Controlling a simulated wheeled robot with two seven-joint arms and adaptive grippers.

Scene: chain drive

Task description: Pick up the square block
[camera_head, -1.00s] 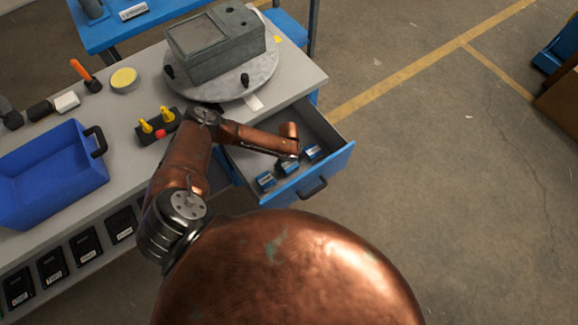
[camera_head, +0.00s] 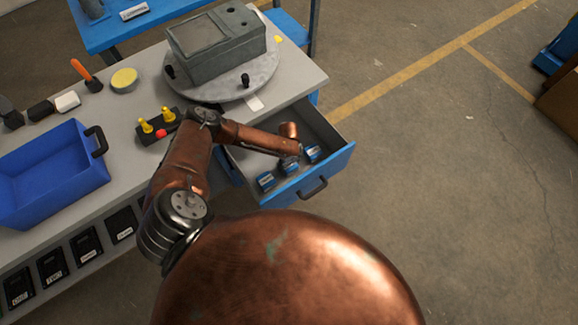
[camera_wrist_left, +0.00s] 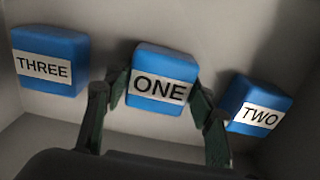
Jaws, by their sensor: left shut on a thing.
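Three blue square blocks with white labels lie in the open drawer (camera_head: 331,171). In the left wrist view the "ONE" block (camera_wrist_left: 161,78) is in the middle, the "THREE" block (camera_wrist_left: 50,61) to its left and the "TWO" block (camera_wrist_left: 259,105) to its right. My left gripper (camera_wrist_left: 160,92) is shut on the "ONE" block, one finger against each side. In the head view my left arm reaches over the drawer, and the middle block (camera_head: 289,169) shows under its wrist; the fingers are mostly hidden there. My right gripper is not in view.
The drawer's walls close in around the blocks. A blue bin (camera_head: 48,180), a peg holder with yellow pegs (camera_head: 160,125) and a grey machine on a round plate (camera_head: 217,45) stand on the workbench. The floor to the right is open.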

